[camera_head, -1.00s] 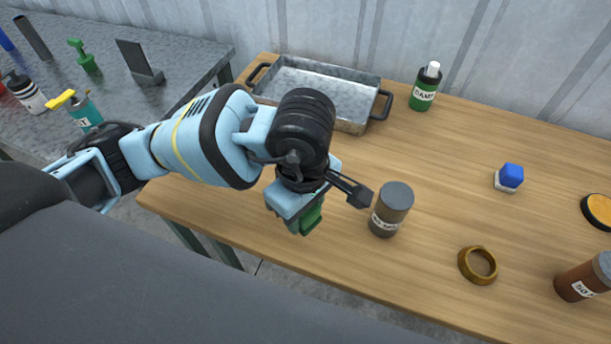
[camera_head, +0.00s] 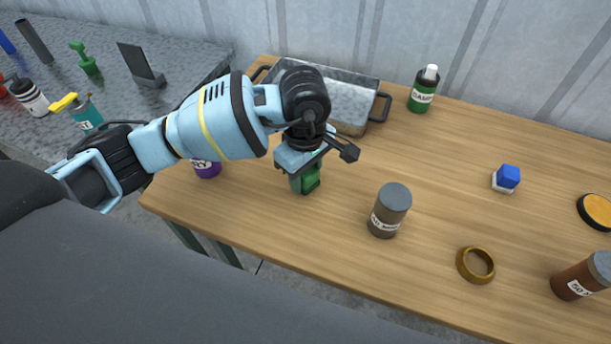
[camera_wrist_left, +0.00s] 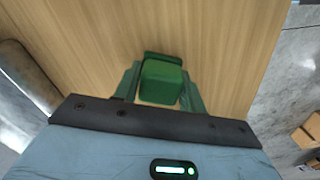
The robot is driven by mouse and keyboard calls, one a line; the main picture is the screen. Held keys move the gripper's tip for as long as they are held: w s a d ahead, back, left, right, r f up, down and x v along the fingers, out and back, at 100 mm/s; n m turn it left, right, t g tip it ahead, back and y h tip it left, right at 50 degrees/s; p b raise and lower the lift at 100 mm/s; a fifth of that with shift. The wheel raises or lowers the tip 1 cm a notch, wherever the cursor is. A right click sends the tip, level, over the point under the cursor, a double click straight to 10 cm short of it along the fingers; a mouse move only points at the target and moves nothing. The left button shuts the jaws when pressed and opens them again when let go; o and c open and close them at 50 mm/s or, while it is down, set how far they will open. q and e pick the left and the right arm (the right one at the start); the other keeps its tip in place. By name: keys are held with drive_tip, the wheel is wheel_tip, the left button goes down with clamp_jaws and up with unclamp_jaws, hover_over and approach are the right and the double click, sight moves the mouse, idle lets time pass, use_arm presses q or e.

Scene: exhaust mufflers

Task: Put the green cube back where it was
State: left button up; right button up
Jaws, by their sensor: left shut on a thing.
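My left gripper (camera_head: 303,184) is shut on the green cube (camera_head: 312,178) near the front left of the wooden table (camera_head: 450,150). In the left wrist view, the cube (camera_wrist_left: 161,82) sits between the two fingers of the gripper (camera_wrist_left: 160,88), with wood behind it. A darker green edge shows just beyond the cube; I cannot tell whether it is a separate part. Whether the cube touches the table is unclear. My right gripper is not in view.
A metal tray (camera_head: 352,104) stands behind the gripper, partly hidden. A purple container (camera_head: 207,169) is left of it, a grey-lidded jar (camera_head: 390,211) right. A blue cube on a white base (camera_head: 507,179), brown ring (camera_head: 476,265) and green bottle (camera_head: 422,91) stand farther right.

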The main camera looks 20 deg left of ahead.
use_arm(q)
drive_tip(key=shift+f, duration=0.9)
drive_tip(key=o, duration=1)
drive_tip(key=shift+r, duration=0.2)
wheel_tip(320, 180, up, 12)
drive_tip(key=shift+a+r, duration=0.1)
